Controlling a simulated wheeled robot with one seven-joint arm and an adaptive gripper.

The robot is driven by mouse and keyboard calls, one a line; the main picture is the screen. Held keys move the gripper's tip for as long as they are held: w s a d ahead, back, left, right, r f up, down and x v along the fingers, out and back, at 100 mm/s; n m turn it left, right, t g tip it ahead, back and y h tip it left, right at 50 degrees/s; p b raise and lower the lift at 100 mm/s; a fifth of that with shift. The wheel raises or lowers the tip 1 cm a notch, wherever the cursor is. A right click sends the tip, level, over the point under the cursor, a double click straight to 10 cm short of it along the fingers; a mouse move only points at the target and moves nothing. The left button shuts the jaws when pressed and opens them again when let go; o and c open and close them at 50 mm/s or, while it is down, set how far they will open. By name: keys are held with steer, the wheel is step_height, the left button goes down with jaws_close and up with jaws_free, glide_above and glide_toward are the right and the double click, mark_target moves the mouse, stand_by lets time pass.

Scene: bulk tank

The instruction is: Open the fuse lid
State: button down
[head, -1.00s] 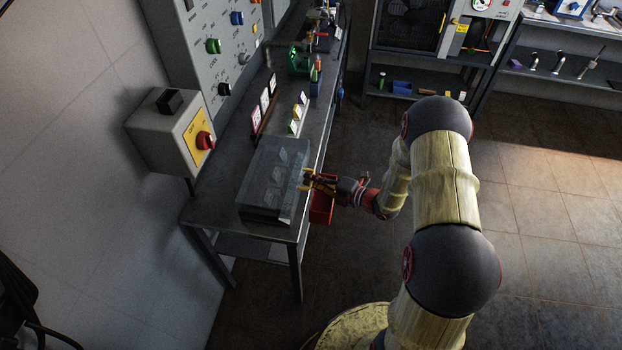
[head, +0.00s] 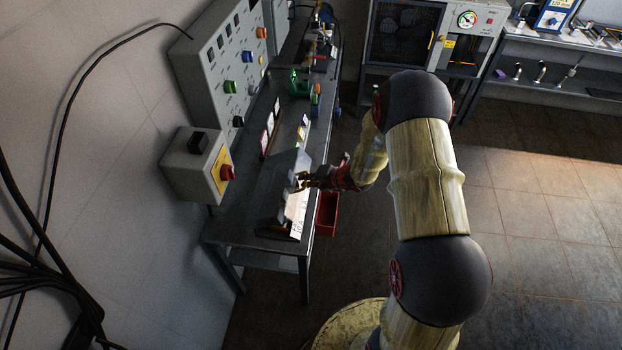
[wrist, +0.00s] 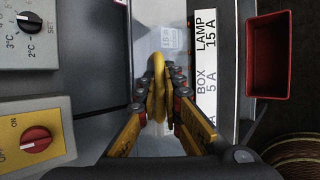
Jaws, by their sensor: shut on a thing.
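The fuse box (head: 297,211) sits on the near end of the bench, its white label strip (wrist: 205,62) showing "LAMP 15 A" and "BOX 5 A". Its clear grey lid (wrist: 172,32) looks tilted up off the box in the head view, though its exact angle is hard to tell. My gripper (head: 301,182) is at the lid from the right. In the wrist view my gripper (wrist: 161,88) is shut on the lid's yellow handle (wrist: 157,88). The arm hides part of the lid's edge.
A grey switch box with a red knob (head: 227,172) hangs on the wall left of the bench. A control panel (head: 222,70) stands behind it. A red bin (head: 328,214) hangs at the bench's right edge. Cards and a green device (head: 299,85) stand farther along.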

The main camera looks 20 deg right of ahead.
steer(key=w+a+r+g+h+p, duration=0.2)
steer(key=w+a+r+p, duration=0.2)
steer(key=a+p, duration=0.3)
steer(key=w+a+r+n+g+h+p, duration=0.1)
steer(key=w+a+r+h+p, duration=0.2)
steer(key=a+p, duration=0.5)
steer(key=shift+w+r+n+g+h+p, duration=0.35)
steer(key=shift+w+r+p, duration=0.4)
steer(key=shift+p, duration=0.6)
steer(key=shift+f, duration=0.1)
steer(key=c, duration=2.2)
jaws_free()
steer(key=shift+c, duration=0.2)
steer(key=shift+d, duration=0.1)
steer(key=v, duration=1.2)
